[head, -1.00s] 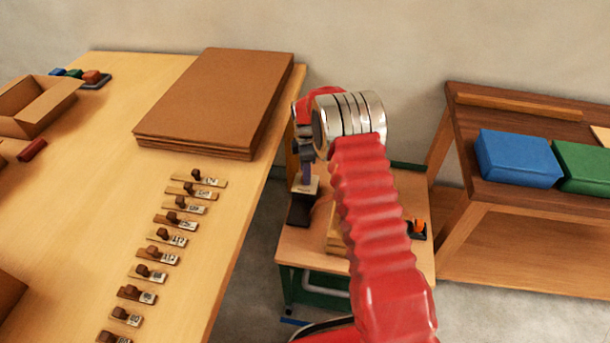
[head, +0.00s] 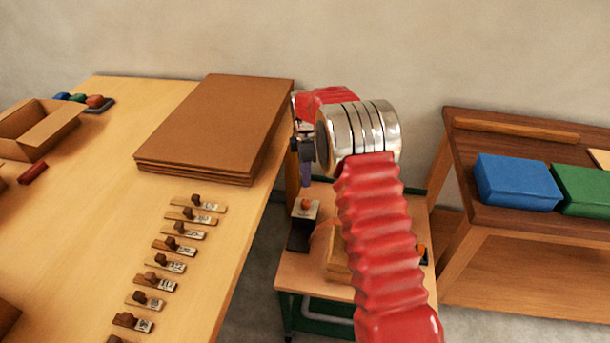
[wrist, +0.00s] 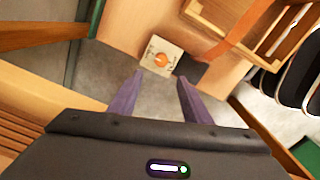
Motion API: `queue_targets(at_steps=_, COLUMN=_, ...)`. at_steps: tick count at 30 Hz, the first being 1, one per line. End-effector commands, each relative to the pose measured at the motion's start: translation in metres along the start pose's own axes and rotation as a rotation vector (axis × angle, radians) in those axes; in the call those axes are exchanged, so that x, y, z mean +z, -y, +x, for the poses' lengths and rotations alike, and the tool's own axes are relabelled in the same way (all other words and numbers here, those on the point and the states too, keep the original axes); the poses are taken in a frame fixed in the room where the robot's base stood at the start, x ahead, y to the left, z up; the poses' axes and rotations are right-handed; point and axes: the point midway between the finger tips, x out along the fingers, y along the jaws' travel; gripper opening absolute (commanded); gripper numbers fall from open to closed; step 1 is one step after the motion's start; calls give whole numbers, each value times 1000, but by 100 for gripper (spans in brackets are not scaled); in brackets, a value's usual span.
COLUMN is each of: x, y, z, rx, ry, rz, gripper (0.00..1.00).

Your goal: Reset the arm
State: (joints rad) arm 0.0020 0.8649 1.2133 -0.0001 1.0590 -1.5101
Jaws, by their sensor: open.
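My red sleeved arm with silver rings reaches forward over the small wooden cart (head: 290,276). My gripper (wrist: 162,88) shows two purple fingers, apart and empty, in the wrist view. In the head view the gripper (head: 305,180) points down, partly hidden by my arm. It is above a pale card with an orange knob (head: 305,207), which sits on a dark block (head: 299,236) on the cart. The card (wrist: 160,58) also shows beyond the fingertips in the wrist view, apart from them.
The long table (head: 90,200) at left bears stacked brown boards (head: 215,125), a row of several small labelled pieces and an open cardboard box (head: 50,125). A shelf bench (head: 500,225) at right holds a blue box (head: 515,182) and a green box (head: 588,190).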

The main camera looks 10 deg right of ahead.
Motion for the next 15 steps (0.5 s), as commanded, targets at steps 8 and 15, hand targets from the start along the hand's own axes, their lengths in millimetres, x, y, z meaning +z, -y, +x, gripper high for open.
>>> queue_targets(at_steps=8, x=0, y=0, z=0, rx=0, ry=0, rz=2, gripper=44)
queue_targets(at_steps=15, x=0, y=-1, z=0, rx=4, ry=0, rz=106, gripper=44)
